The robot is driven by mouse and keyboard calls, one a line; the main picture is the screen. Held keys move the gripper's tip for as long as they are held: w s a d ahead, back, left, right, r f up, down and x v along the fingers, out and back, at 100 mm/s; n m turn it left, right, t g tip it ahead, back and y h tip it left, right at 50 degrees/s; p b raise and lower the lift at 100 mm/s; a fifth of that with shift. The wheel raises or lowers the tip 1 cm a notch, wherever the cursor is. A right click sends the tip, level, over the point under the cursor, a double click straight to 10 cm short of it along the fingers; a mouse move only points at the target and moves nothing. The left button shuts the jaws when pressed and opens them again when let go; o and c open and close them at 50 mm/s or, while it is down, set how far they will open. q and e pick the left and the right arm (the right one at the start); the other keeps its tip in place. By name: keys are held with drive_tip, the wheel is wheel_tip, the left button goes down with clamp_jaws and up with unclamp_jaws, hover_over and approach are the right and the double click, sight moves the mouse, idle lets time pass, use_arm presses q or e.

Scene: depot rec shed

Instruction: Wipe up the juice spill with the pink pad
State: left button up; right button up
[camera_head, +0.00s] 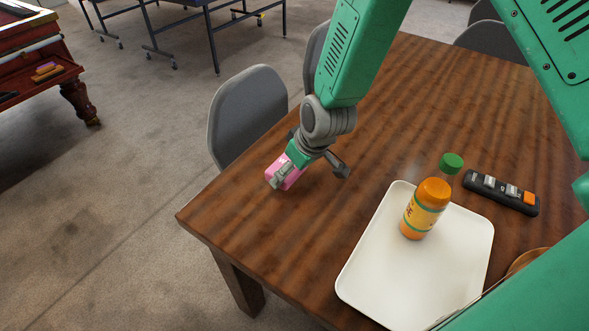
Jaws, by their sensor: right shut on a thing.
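The pink pad (284,174) is in my right gripper (307,173), at the near left part of the brown wooden table (240,205). The gripper is shut on the pad, close to or on the tabletop; I cannot tell whether the pad touches the wood. No juice spill can be made out on the visible wood; the area under the pad and gripper is hidden. A juice bottle (423,212) with orange contents and a green cap stands upright on the white tray (375,270). My left gripper is not in view.
A black power strip (502,192) with an orange switch lies right of the tray. A round brown rim (527,259) shows partly behind my green arm. Grey chairs (248,112) stand along the table's far left side. The wood between pad and tray is clear.

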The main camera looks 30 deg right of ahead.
drive_tip(key=shift+w+d+r+p, duration=0.1)
drive_tip(key=shift+d+r+p, duration=0.1)
drive_tip(key=shift+r+p, duration=0.6)
drive_tip(key=shift+d+r+p, duration=0.35)
drive_tip(key=shift+d+r, duration=0.05)
drive_tip(key=shift+r, duration=0.3)
drive_tip(key=shift+a, duration=0.5)
